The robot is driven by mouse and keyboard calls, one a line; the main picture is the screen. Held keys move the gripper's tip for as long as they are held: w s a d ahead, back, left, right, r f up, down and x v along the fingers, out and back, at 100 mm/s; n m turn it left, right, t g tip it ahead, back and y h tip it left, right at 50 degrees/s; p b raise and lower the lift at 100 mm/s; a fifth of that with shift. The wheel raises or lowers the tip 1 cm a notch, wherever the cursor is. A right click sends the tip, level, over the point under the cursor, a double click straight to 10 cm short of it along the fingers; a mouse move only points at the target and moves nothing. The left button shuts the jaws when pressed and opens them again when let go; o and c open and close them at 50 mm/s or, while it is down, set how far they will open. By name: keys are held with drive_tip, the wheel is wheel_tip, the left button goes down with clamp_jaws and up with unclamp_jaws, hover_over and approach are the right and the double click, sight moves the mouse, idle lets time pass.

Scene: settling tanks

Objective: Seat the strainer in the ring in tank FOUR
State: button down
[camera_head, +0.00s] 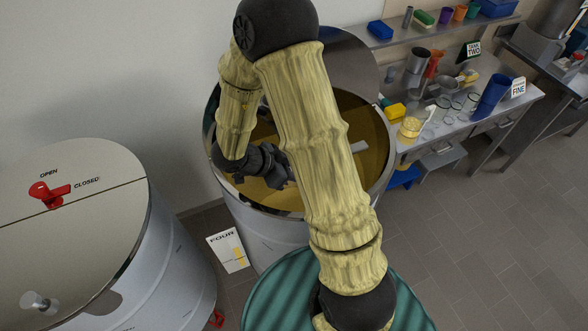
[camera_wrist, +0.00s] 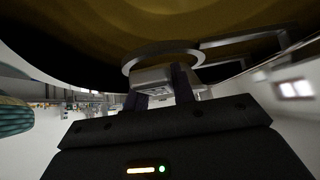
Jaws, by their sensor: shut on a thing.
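Tank FOUR (camera_head: 270,238) stands open in the middle of the head view, its sign (camera_head: 228,250) at its front left. Amber liquid or lining (camera_head: 350,115) shows inside. My gripper (camera_head: 283,176) reaches over the left part of the opening, largely dark against it. In the wrist view its two fingers (camera_wrist: 160,94) are shut on a pale grey block (camera_wrist: 153,77), apparently part of the strainer. A round grey rim (camera_wrist: 164,47) lies just beyond the block, close to or touching it. I cannot tell whether it is the strainer's rim or the ring. A thin grey bar (camera_wrist: 240,39) runs right from it.
A closed tank (camera_head: 75,240) with a red lever (camera_head: 48,194) stands at the left. A metal bench (camera_head: 430,135) with cups, jars and a strainer-like yellow pot (camera_head: 410,128) stands right of the open tank. My arm crosses the tank's opening and hides part of it.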

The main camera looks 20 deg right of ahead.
drive_tip(key=shift+f+b, duration=0.35)
drive_tip(key=shift+f, duration=0.35)
drive_tip(key=c, duration=1.1)
unclamp_jaws()
drive_tip(key=shift+a+r, duration=0.1)
drive_tip(key=b+v, duration=0.3)
drive_tip(key=v, duration=1.4)
